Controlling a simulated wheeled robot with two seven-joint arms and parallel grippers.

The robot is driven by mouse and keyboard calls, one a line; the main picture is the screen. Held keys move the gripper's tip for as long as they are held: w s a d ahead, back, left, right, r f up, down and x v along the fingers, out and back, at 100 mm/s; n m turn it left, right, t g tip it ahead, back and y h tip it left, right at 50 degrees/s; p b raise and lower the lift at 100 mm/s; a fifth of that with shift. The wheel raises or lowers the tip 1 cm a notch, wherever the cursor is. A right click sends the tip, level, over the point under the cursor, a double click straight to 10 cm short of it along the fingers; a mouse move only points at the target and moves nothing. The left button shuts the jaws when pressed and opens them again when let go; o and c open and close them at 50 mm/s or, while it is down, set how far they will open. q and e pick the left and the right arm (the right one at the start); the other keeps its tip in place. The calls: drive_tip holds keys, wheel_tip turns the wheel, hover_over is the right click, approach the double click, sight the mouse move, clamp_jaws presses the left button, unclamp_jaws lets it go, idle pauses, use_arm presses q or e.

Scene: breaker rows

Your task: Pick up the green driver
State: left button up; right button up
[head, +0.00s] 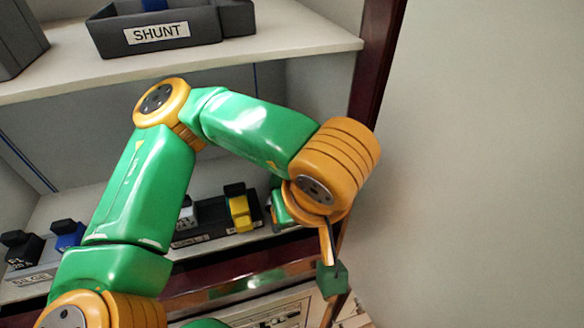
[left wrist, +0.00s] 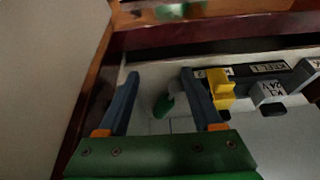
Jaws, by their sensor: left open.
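The green driver (left wrist: 163,105) shows in the left wrist view as a small green piece on the pale shelf surface, between my left gripper's two fingers. Only part of it is clear in the dim picture. My left gripper (left wrist: 160,75) is open, with its dark blue fingers apart and nothing clamped between them. I cannot tell how far the driver lies from the fingers in depth. My right gripper is not in view.
A yellow breaker (head: 238,207) stands in a dark row beside my left gripper; it also shows in the left wrist view (left wrist: 221,88). Blue (head: 68,235) and black (head: 20,248) breakers stand farther left. A dark SHUNT bin (head: 155,35) sits above. The cabinet's side post (head: 375,60) is close right.

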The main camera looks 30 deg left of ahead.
sight(278, 179)
use_arm(q)
drive_tip(key=w+a, duration=0.2)
drive_tip(key=w+a+p, duration=0.1)
drive_tip(key=w+a, duration=0.1)
drive_tip(key=a, duration=0.1)
drive_tip(key=w+a, duration=0.2)
drive_tip(key=shift+w+a, duration=0.25)
drive_tip(key=shift+a, duration=0.15)
drive_tip(key=x, duration=0.2)
drive_tip(key=shift+w+a+f+b, duration=0.1)
drive_tip(key=shift+a+f+b, duration=0.05)
drive_tip(key=shift+f+b, duration=0.2)
drive_tip(key=shift+a, duration=0.1)
drive_tip(key=shift+w, duration=0.1)
clamp_jaws()
